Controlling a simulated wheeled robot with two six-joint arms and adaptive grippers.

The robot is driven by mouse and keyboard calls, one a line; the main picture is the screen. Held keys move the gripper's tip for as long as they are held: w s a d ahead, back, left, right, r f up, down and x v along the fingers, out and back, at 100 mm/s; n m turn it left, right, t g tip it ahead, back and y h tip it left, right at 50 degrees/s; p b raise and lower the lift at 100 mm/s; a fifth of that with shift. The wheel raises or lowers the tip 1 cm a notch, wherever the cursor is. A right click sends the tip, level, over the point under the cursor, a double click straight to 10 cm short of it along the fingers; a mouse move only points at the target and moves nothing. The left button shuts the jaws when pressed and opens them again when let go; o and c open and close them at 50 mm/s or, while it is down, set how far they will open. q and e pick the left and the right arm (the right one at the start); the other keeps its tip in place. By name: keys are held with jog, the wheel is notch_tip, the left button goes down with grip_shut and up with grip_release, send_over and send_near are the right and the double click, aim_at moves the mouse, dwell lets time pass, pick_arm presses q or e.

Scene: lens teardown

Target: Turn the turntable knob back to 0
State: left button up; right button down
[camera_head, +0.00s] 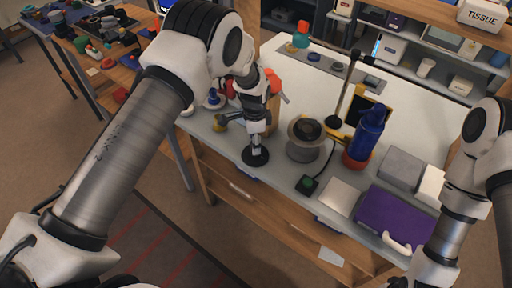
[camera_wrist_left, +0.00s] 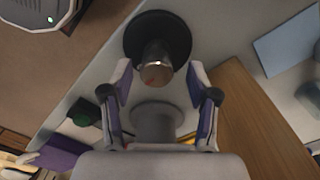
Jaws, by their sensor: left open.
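A silver knob (camera_wrist_left: 156,66) with a small reddish mark stands on a black round base in the left wrist view. The black base (camera_head: 255,156) shows in the head view near the table's left front edge. My left gripper (camera_head: 256,138) points down just above it. In the left wrist view its two fingers (camera_wrist_left: 158,90) are open, one on each side of the knob's near end. I cannot tell whether they touch it. Any scale or 0 mark is not readable. My right arm is at the right edge; its gripper is out of view.
A grey round stand (camera_head: 304,148) is right of the base. A green-button box (camera_head: 307,185), blue bottle (camera_head: 368,132), purple box (camera_head: 391,217) and grey block (camera_head: 402,168) stand farther right. The white tabletop (camera_head: 420,117) is clear at the back right.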

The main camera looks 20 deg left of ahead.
pick_arm(q)
jog(key=f, duration=0.3)
jog(key=shift+s+d, duration=0.2)
jog(key=shift+d, duration=0.15)
jog(key=shift+w+a+f, duration=0.15)
jog(key=shift+w+f, duration=0.05)
jog(key=shift+f, duration=0.1)
jog(key=shift+s+r, duration=0.15)
grip_shut()
